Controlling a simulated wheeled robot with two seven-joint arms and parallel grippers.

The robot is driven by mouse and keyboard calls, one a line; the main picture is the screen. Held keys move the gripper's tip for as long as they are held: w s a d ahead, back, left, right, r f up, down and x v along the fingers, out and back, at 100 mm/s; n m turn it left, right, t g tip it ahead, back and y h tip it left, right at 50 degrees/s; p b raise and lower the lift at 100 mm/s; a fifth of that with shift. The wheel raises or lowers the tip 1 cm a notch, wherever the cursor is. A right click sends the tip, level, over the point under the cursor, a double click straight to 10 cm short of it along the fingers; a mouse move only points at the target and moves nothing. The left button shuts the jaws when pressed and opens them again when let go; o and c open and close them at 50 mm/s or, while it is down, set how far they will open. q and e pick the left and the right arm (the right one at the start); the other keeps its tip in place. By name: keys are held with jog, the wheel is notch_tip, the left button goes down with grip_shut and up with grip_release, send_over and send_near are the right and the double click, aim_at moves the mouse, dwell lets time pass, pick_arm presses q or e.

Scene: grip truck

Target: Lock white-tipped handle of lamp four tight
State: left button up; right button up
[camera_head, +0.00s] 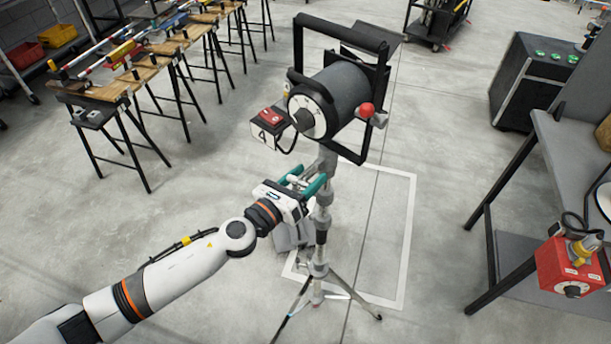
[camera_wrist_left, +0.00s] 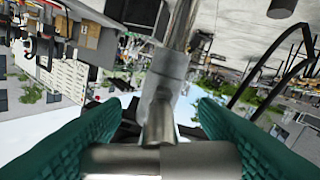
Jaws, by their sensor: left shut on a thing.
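Lamp four (camera_head: 335,100) is a dark grey drum in a black yoke, on a metal stand (camera_head: 320,220) with spread legs. A box marked 4 (camera_head: 268,130) hangs at its left side. My left gripper (camera_head: 308,183) is at the upper part of the stand, just below the lamp. Its teal fingers are shut on a metal crossbar handle (camera_wrist_left: 160,160), which spans between them in the left wrist view. A short shaft joins the handle to the stand. The handle's white tip is not clear in either view. My right gripper is not in view.
A red knob (camera_head: 366,110) sticks out at the lamp's right side. A grey table (camera_head: 575,150) with a red box (camera_head: 570,268) stands at the right. Wooden-topped trestles (camera_head: 110,88) stand at the left. The floor around the stand is mostly clear.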

pick_arm(q)
jog(key=shift+m, duration=0.5)
jog(key=o, duration=1)
jog(key=shift+a, duration=0.1)
jog(key=b+v, duration=0.3)
jog(key=v, duration=0.9)
jog(key=shift+f, duration=0.1)
